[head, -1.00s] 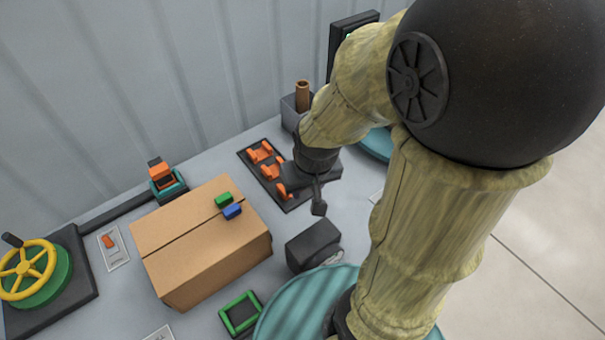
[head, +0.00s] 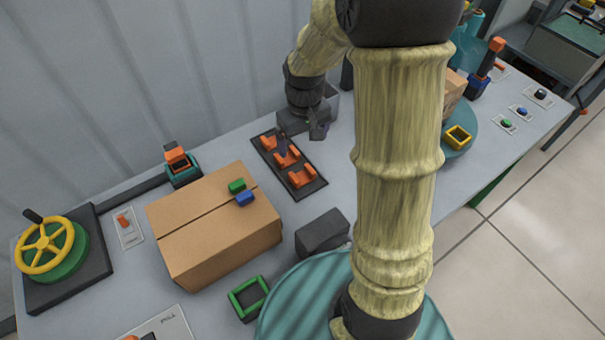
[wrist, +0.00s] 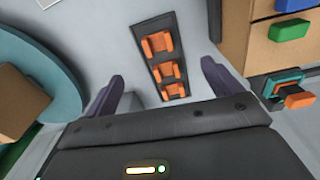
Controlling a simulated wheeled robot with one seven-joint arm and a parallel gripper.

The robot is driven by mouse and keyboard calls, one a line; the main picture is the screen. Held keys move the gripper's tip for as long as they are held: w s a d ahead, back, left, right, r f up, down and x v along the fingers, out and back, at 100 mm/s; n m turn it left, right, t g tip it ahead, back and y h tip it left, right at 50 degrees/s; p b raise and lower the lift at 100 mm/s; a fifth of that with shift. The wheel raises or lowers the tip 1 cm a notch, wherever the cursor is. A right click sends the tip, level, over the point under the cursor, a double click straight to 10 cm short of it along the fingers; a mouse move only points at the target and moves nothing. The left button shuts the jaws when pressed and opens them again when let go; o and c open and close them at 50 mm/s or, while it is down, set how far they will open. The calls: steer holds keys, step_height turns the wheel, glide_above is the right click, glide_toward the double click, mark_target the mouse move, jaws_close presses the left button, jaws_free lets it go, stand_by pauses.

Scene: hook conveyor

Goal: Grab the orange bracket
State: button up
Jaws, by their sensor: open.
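Three orange brackets sit in a row on a dark plate (head: 316,189) on the bench: a far one (head: 268,142), a middle one (head: 287,159) and a near one (head: 302,177). The wrist view shows the same three, the largest (wrist: 158,42) at the top and two smaller (wrist: 166,70) (wrist: 173,91) below. My gripper (head: 301,139) is open and empty above the far part of the plate. In the wrist view its dark fingers (wrist: 163,84) stand wide apart, left and right of the row. A finger partly covers the middle bracket in the head view.
A cardboard box (head: 215,245) with a green block (head: 237,186) and a blue block (head: 245,198) on it stands left of the plate. A dark block (head: 322,231) stands nearer. A wall (head: 150,80) rises behind. Bare bench lies right of the plate.

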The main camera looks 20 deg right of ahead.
steer(key=w, duration=0.3)
steer(key=shift+w+a+f+n+g, duration=0.1)
steer(key=shift+w+f+n+g, duration=0.1)
steer(key=shift+f+n+g, duration=0.15)
steer(key=p, duration=0.2)
glide_above(300, 177)
step_height(300, 177, down, 12)
steer(key=shift+f, duration=0.1)
